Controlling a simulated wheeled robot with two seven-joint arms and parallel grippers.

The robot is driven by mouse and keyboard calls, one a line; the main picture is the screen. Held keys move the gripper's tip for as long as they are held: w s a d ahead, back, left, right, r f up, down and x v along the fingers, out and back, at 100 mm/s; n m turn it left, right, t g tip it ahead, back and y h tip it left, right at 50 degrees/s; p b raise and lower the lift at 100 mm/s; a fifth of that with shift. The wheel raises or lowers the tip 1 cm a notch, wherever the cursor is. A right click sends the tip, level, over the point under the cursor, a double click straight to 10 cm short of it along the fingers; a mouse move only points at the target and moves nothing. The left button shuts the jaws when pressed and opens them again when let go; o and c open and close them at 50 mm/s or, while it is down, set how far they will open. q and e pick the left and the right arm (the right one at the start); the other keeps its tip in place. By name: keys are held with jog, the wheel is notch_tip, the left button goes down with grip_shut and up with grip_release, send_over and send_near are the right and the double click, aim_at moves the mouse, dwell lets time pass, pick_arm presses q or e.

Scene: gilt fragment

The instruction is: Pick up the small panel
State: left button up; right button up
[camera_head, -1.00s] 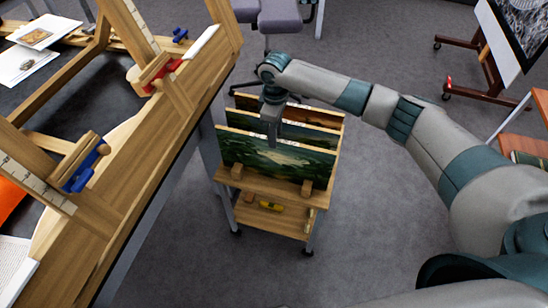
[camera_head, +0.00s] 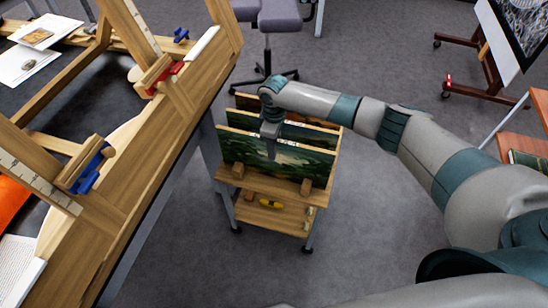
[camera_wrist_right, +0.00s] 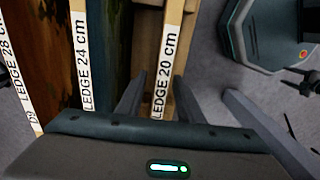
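The small panel (camera_head: 290,163) is the front painting, a dark green landscape, standing upright on a small wooden cart (camera_head: 265,187). Its pale top edge, labelled "LEDGE 20 cm", shows in the right wrist view (camera_wrist_right: 166,60). My right gripper (camera_head: 271,152) is at this top edge, pointing down. In the right wrist view its two fingers (camera_wrist_right: 158,98) are apart, one on each side of the panel's edge, with gaps showing. Whether either finger touches the panel I cannot tell. My left gripper is not in view.
Behind it stand panels labelled "LEDGE 24 cm" (camera_wrist_right: 80,50) and "LEDGE 28 cm" (camera_wrist_right: 18,75). Wooden blocks (camera_head: 306,187) sit at the cart's front. A large wooden easel table (camera_head: 130,190) is close on the left. A stool (camera_head: 279,16) stands behind. Floor at front is clear.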

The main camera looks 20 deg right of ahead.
notch_tip(320, 180, down, 3)
jog(key=shift+r, duration=0.1)
dwell(0.5)
jog(key=shift+w, duration=0.1)
grip_shut()
